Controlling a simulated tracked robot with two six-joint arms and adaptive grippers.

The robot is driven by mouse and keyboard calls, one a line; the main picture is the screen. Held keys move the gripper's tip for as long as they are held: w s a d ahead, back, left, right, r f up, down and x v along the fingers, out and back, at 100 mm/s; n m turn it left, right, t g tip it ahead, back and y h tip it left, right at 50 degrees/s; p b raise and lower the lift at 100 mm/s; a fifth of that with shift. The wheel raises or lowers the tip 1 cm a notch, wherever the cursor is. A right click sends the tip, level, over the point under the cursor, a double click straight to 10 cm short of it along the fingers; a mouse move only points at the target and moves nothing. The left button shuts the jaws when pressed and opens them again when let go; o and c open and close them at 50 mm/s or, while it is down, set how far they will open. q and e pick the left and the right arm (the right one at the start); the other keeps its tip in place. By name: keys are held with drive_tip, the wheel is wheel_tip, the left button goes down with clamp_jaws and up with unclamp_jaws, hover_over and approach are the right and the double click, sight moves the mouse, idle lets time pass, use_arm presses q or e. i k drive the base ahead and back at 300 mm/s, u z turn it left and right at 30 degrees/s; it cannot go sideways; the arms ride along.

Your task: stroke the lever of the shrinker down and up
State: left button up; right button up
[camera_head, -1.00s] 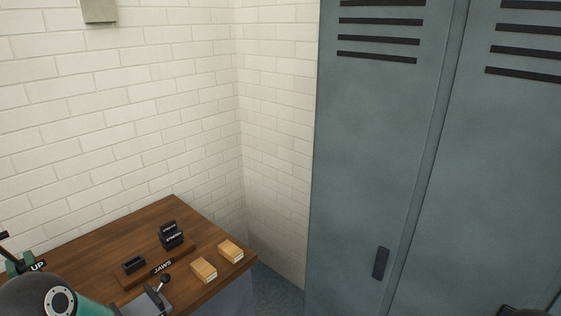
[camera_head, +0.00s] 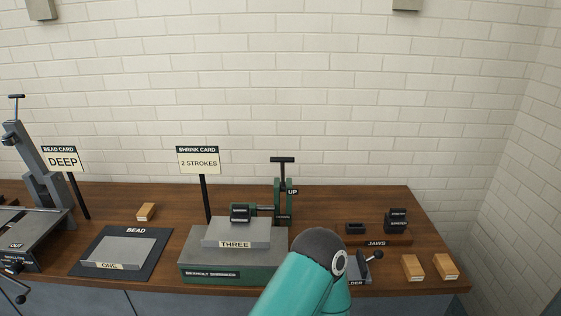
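The shrinker (camera_head: 200,268) is a green machine near the middle of the wooden bench, labelled as a shrinker on its front. Its lever (camera_head: 283,178) stands upright at its right side, with a black T-shaped handle on top and an "UP" tag beside it. A grey metal piece marked THREE (camera_head: 236,236) lies on the shrinker, below its jaw head (camera_head: 241,212). The shrink card (camera_head: 198,160) behind it reads "2 STROKES". A teal arm link of mine covers the bench front right of the shrinker. Neither gripper shows.
A bead mat (camera_head: 150,243) with a piece marked ONE (camera_head: 120,252) lies to the left. A grey machine (camera_head: 38,165) stands at the far left. The jaws tray (camera_head: 358,239) and wooden blocks (camera_head: 413,267) are at the right. A white brick wall rises behind.

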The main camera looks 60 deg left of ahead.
sight(282, 160)
drive_tip(key=u, duration=0.15)
drive_tip(key=k, duration=0.35)
drive_tip(key=u, duration=0.5)
drive_tip(key=i, duration=0.75)
drive_tip(key=u, duration=0.1)
